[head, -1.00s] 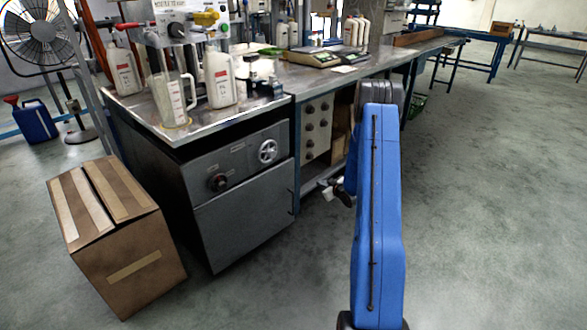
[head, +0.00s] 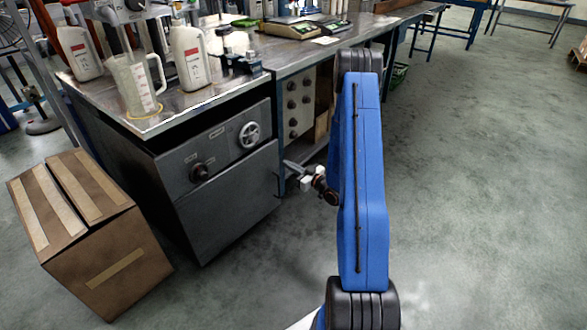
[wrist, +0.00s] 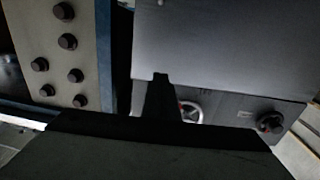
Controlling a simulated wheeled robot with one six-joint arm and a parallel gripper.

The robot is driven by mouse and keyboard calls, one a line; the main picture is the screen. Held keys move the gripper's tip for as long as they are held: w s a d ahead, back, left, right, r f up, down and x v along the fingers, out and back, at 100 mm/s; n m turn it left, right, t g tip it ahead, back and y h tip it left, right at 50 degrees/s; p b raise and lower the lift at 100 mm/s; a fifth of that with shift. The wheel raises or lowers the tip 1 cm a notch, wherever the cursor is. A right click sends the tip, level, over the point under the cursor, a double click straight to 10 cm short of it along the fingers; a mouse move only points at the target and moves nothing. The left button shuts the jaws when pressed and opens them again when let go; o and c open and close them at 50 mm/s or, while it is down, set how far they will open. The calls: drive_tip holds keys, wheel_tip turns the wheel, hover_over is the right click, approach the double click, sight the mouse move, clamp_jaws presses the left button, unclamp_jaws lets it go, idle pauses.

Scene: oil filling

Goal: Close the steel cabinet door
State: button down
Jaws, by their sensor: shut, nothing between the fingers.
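The steel cabinet (head: 215,150) stands left of my arm in the head view. Its grey door (head: 228,205) is the lower front panel, below a dark knob and a handwheel. The door looks about flush with the front; I cannot tell whether a small gap is left. My gripper (head: 298,180) is beside that right edge; contact is unclear. In the wrist view the door (wrist: 225,45) fills the upper right. The dark shut finger (wrist: 160,82) overlaps its lower edge there, with nothing held.
A cardboard box (head: 90,235) stands on the floor left of the cabinet. The worktop (head: 170,122) above holds a jug (head: 133,85) and white bottles (head: 190,58). A knobbed panel (head: 299,105) is right of the cabinet.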

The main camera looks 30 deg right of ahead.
sight(269, 154)
drive_tip(key=x, duration=0.8)
drive_tip(key=shift+w+a, duration=0.15)
drive_tip(key=shift+w, duration=0.2)
